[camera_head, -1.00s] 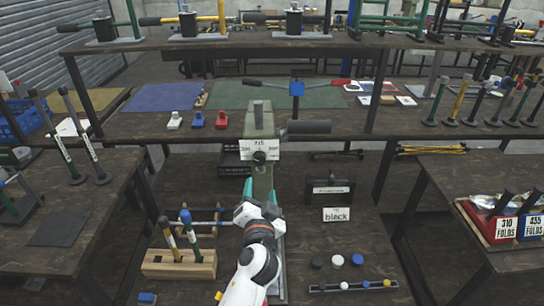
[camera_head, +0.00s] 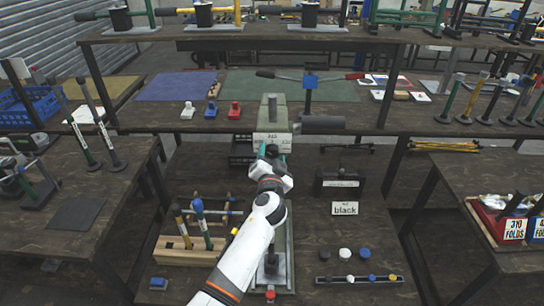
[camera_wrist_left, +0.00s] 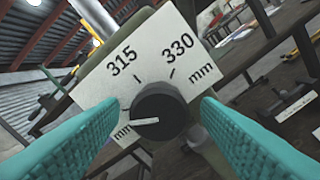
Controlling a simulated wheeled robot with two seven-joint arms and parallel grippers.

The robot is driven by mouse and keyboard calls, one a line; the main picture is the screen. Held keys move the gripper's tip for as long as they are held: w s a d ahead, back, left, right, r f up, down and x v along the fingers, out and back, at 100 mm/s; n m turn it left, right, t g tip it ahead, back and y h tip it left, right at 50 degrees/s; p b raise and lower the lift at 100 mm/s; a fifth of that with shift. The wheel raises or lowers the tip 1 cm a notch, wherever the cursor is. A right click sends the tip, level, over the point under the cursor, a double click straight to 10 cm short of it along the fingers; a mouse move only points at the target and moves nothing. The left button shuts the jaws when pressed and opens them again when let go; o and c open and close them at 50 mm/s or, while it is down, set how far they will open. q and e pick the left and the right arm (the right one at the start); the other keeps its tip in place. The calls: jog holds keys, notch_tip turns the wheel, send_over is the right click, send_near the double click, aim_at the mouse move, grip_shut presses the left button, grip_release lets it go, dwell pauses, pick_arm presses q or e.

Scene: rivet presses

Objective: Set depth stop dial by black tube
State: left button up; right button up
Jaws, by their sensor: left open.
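The depth stop dial is a black knob (camera_wrist_left: 160,108) on a white scale plate (camera_wrist_left: 125,62) marked 315 and 330 mm; a third mark at the left is partly hidden. Its white pointer line points left, towards that mark. In the head view the plate (camera_head: 271,139) is on the green press post (camera_head: 273,108). My left gripper (camera_head: 272,158) is open in front of the dial. Its teal fingers (camera_wrist_left: 160,130) show on both sides of the knob, apart from it. A card reading "black" (camera_head: 345,208) stands right of the press. I cannot identify a black tube for certain.
A dark cylinder (camera_head: 323,124) sticks out right of the press head. A wooden block with handled tools (camera_head: 187,248) stands left of the press.

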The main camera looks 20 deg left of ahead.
pick_arm(q)
jog(key=c, duration=1)
jog(key=shift+m, duration=1.3)
jog(key=m, duration=0.2)
jog(key=shift+m, duration=0.4)
jog(key=m, duration=0.3)
jog(key=shift+r+p, duration=0.1)
jog(key=shift+p, duration=0.25)
jog(key=shift+m+p, duration=0.35)
jog(key=shift+m, duration=1.25)
